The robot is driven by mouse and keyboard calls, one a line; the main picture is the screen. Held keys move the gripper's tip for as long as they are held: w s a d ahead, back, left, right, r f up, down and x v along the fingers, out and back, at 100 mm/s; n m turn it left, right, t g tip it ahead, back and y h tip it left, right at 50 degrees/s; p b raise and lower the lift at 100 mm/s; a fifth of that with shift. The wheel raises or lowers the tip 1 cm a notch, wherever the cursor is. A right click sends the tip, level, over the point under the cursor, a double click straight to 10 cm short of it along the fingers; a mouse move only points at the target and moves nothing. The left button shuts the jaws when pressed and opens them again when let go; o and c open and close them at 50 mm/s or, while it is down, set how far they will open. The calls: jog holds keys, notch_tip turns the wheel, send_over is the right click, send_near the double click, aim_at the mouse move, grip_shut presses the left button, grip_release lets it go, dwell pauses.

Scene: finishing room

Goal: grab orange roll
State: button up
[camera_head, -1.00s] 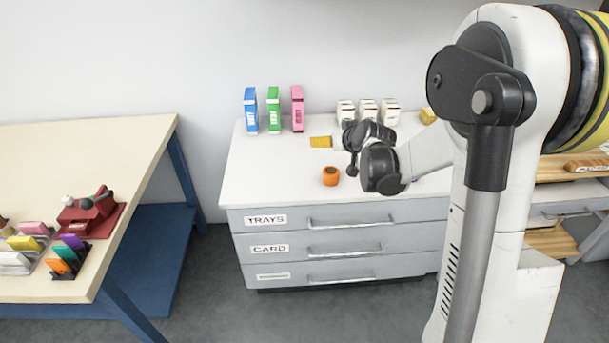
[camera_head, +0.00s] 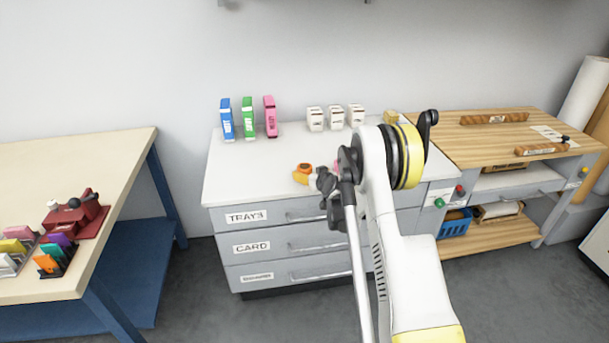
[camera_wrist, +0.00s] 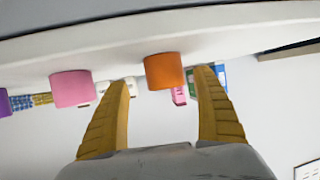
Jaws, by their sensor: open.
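The orange roll (camera_head: 305,167) stands on the white counter top (camera_head: 236,180), near its front edge. It is a short cylinder. In the wrist view, which is upside down, the orange roll (camera_wrist: 164,70) shows just beyond and between my two yellow fingertips. My gripper (camera_wrist: 163,80) is open and empty, with the fingers spread wide. In the head view my gripper (camera_head: 302,178) is right by the roll and partly covers it. I cannot tell there whether they touch.
A pink roll (camera_wrist: 72,88) stands beside the orange one in the wrist view, and a purple one (camera_wrist: 4,103) is at the edge. Blue (camera_head: 227,119), green (camera_head: 248,118) and pink boxes (camera_head: 270,117) and white cartons (camera_head: 315,119) stand at the counter's back. The counter's left part is clear.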

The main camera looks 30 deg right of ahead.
aim_at(304, 171)
jog(key=x, duration=0.1)
jog(key=b+x, duration=0.2)
jog(key=x, duration=0.1)
jog(key=shift+a+f, duration=0.3)
jog(key=shift+a, duration=0.05)
jog(key=shift+w, duration=0.3)
jog(key=shift+c, duration=0.3)
jog(key=c, duration=1.3)
jog(key=shift+o, duration=0.2)
jog(key=shift+r, duration=0.1)
